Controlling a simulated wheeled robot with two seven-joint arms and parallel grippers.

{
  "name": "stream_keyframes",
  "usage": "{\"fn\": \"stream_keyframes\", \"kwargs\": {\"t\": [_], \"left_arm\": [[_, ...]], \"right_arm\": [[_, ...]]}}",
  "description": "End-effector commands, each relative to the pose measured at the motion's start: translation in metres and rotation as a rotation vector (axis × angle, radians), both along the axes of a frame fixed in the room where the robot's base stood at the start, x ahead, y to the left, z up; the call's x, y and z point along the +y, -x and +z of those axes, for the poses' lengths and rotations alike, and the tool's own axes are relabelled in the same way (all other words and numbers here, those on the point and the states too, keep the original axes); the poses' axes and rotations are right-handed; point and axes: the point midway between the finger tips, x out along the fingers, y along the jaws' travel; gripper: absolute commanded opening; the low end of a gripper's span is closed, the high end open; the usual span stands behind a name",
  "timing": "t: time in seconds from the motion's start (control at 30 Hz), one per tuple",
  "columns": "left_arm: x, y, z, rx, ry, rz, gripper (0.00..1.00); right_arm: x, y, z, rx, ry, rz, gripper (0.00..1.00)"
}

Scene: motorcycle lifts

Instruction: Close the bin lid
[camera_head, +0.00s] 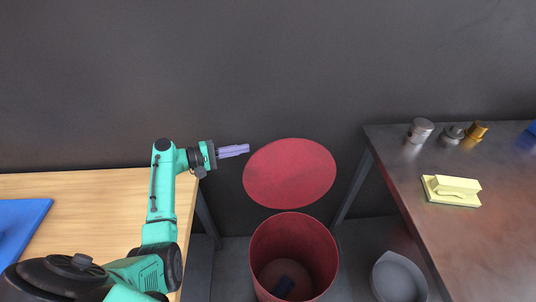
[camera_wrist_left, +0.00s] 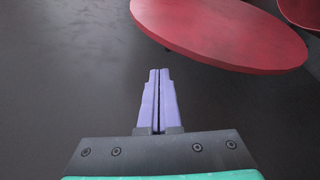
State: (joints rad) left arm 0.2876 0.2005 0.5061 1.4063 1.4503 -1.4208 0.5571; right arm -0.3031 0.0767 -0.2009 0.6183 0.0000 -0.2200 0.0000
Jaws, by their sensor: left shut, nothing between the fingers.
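My left gripper (camera_head: 247,149) is shut and empty, just left of the lid's upper left edge in the head view. In the left wrist view the purple fingers (camera_wrist_left: 159,74) are together, and the lid (camera_wrist_left: 220,32) lies ahead and to the right, apart from them. A piece of the bin rim (camera_wrist_left: 301,12) shows at the upper right corner. My right gripper is not in view.
A wooden table (camera_head: 90,190) with a blue board (camera_head: 18,226) is at the left. A dark metal table (camera_head: 470,235) at the right holds a yellow brush-like block (camera_head: 452,190) and small metal cylinders (camera_head: 421,128). A grey pan (camera_head: 398,279) sits low beside the bin.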

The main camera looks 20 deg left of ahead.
Motion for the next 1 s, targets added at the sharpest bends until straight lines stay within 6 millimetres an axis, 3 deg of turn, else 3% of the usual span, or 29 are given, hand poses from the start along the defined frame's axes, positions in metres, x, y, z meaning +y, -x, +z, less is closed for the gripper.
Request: {"fn": "stream_keyframes", "kwargs": {"t": [0.03,0.1,0.27,0.7,1.0], "left_arm": [[0.0,0.0,-0.016,0.0,0.0,0.001,0.0],[0.0,0.0,-0.02,0.0,0.0,0.001,0.0],[-0.008,-0.007,-0.017,0.001,0.002,0.0,0.0],[-0.069,-0.06,-0.027,0.001,0.002,0.001,0.0],[-0.075,-0.065,-0.028,0.0,-0.002,0.001,0.0]], "right_arm": [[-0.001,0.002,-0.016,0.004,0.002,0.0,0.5],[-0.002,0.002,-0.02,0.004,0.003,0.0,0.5],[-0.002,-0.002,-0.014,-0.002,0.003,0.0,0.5],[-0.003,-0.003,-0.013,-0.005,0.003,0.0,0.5],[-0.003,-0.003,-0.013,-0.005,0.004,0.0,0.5]]}}
